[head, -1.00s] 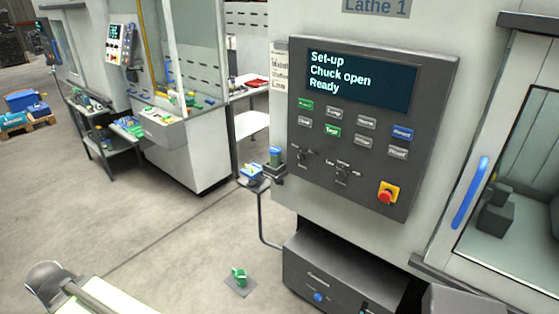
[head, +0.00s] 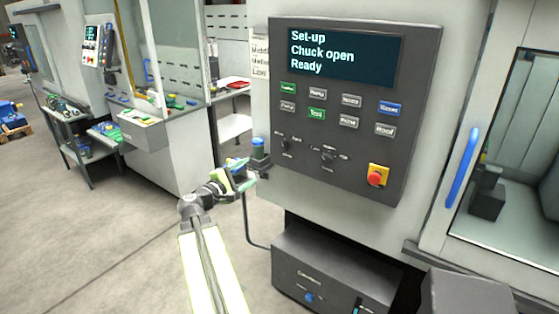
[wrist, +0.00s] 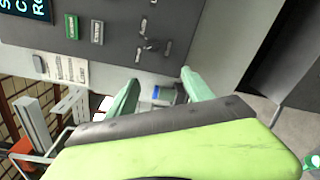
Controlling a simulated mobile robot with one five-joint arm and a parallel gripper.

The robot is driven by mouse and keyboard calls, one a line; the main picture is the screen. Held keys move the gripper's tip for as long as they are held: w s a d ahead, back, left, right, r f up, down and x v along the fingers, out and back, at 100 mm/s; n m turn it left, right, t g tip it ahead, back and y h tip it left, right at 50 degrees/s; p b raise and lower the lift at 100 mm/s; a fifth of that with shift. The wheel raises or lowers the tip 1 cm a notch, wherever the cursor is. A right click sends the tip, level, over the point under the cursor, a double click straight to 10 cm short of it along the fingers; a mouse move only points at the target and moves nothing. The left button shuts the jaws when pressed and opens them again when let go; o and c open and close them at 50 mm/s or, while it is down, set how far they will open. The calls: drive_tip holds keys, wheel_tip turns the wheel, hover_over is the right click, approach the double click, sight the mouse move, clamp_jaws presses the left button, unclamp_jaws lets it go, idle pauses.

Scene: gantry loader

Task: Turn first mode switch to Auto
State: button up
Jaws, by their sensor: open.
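The left of two small dark rotary switches (head: 284,143) sits low on the control panel (head: 425,95) of the near machine. A second switch (head: 328,156) is to its right. The display (head: 345,60) reads "Set-up, Chuck open, Ready". My gripper (head: 246,174) is left of the panel and below the left switch, apart from both. In the wrist view its green fingers are open (wrist: 160,80) with nothing held; the left switch also shows there (wrist: 150,45), beyond the fingertips.
A blue-topped container (head: 258,150) stands on a small side bracket close to my gripper. A red emergency stop (head: 377,176) is at the panel's lower right. A dark drawer unit (head: 310,275) stands below. Open floor (head: 130,250) lies to the left.

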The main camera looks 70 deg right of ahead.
sight(286, 146)
drive_tip(key=shift+h, duration=0.3)
drive_tip(key=x, duration=0.6)
drive_tip(key=s+x, duration=0.1)
drive_tip(key=x, duration=0.5)
drive_tip(key=r+x, duration=0.1)
drive_tip(key=x, duration=0.5)
drive_tip(key=shift+s+d+r, duration=0.15)
drive_tip(key=shift+s+d, duration=0.05)
drive_tip(key=shift+s, duration=0.1)
